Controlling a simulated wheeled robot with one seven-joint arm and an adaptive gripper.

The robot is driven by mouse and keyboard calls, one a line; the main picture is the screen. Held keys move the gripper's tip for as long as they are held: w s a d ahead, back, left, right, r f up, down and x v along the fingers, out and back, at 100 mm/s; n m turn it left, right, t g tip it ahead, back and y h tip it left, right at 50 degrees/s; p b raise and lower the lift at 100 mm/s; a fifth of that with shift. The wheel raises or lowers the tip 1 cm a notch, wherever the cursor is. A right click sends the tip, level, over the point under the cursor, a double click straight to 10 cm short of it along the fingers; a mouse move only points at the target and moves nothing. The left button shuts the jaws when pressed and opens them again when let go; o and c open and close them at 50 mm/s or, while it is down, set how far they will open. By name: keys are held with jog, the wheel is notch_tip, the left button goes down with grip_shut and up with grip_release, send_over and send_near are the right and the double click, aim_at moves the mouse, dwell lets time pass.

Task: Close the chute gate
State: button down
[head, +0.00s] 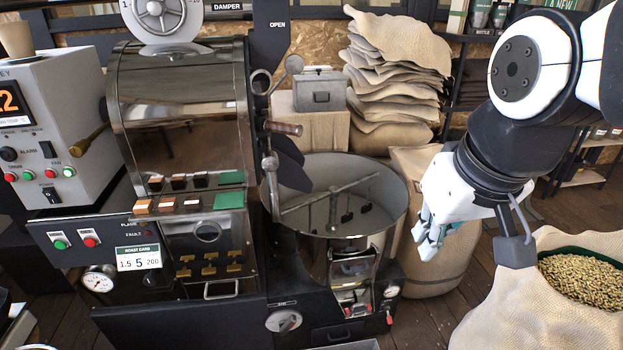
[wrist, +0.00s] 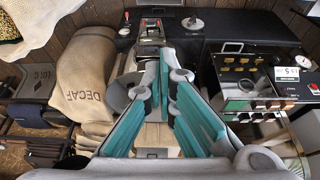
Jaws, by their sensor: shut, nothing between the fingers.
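The roaster (head: 180,110) stands left of centre in the head view, with a dark panel marked OPEN (head: 277,24) at its right edge. Below that label are a ball-ended lever (head: 294,63) and a wood-gripped handle (head: 283,128), beside the round cooling tray (head: 395,205). I cannot tell which part is the chute gate or how it stands. My gripper (head: 430,235) is right of the cooling tray, apart from it and from the roaster. It is shut and empty; its teal fingers (wrist: 163,70) also show in the wrist view.
An open sack of beans (head: 545,310) stands at the lower right, close to my arm. A tan sack (head: 437,260) is behind my gripper; the wrist view shows a sack marked DECAF (wrist: 88,82). Folded sacks (head: 390,75) are piled behind. Bare floor (head: 425,310) shows right of the roaster.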

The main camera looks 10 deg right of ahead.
jog(key=w+d+f+b, duration=0.1)
jog(key=w+f+b, duration=0.4)
jog(key=w, duration=0.6)
jog(key=b, duration=1)
send_over(360, 271)
jog(key=s, duration=0.2)
notch_tip(360, 271, down, 29)
jog(key=shift+g, duration=0.4)
jog(key=b+x, duration=0.1)
jog(key=x, duration=0.5)
jog(key=b+x, duration=0.2)
jog(key=x, duration=0.5)
jog(key=shift+s+a, duration=0.15)
jog(key=shift+s, duration=0.1)
jog(key=shift+f, duration=0.7)
notch_tip(360, 271, down, 7)
jog(key=b, duration=0.3)
jog(key=shift+r+b, duration=0.25)
jog(key=shift+b, duration=0.15)
